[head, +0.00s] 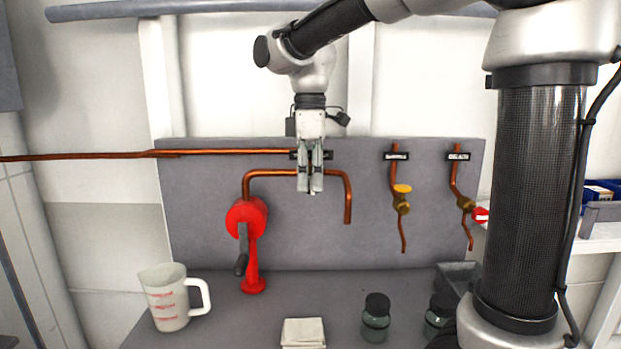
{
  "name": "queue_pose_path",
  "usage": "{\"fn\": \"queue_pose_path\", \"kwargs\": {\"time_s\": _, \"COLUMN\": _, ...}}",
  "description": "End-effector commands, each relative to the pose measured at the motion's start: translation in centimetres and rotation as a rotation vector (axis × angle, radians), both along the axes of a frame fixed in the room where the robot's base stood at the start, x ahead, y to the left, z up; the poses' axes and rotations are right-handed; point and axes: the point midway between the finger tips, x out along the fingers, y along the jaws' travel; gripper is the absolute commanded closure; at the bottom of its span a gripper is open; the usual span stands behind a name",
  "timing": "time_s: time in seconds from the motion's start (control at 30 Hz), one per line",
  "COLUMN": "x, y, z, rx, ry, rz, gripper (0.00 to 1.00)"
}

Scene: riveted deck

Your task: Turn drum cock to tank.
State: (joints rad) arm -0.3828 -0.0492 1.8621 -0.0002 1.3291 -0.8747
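My gripper (311,190) points down in front of the wall panel, over the middle of a bent copper pipe (270,173). Its fingers are close together, but I cannot tell whether they are open or shut on something. It hides part of the pipe and of a dark label plate behind it. To its right, a brass cock with a yellow handle (402,188) sits on a copper pipe, apart from my gripper. Further right is a brass cock with a red handle (480,215). The label plates are too small to read, so I cannot tell which is the drum cock.
A red hand pump (250,220) with a dark crank stands on the grey bench (240,318). A measuring jug (168,300), a folded white cloth (303,333) and dark-lidded jars (376,318) stand near the front. The panel (205,230) backs the pipes. My arm hides the right side.

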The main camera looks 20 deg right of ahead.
Motion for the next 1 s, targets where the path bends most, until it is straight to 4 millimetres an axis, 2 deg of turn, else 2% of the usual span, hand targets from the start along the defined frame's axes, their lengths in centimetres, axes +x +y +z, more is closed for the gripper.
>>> {"fn": "queue_pose_path", "kwargs": {"time_s": 0.3, "x": 0.00, "y": -0.01, "z": -0.40, "rx": 0.000, "ry": 0.000, "rz": -0.001, "gripper": 0.70}}
{"fn": "queue_pose_path", "kwargs": {"time_s": 0.47, "x": -0.01, "y": -0.02, "z": -0.39, "rx": 0.000, "ry": 0.000, "rz": -0.001, "gripper": 0.99}}
{"fn": "queue_pose_path", "kwargs": {"time_s": 0.5, "x": -0.01, "y": -0.02, "z": -0.38, "rx": 0.000, "ry": 0.000, "rz": -0.001, "gripper": 1.00}}
{"fn": "queue_pose_path", "kwargs": {"time_s": 0.8, "x": -0.08, "y": -0.28, "z": -0.31, "rx": 0.120, "ry": -0.039, "rz": -0.004, "gripper": 1.00}}
{"fn": "queue_pose_path", "kwargs": {"time_s": 1.0, "x": -0.05, "y": -0.18, "z": -0.32, "rx": 0.128, "ry": -0.043, "rz": -0.001, "gripper": 1.00}}
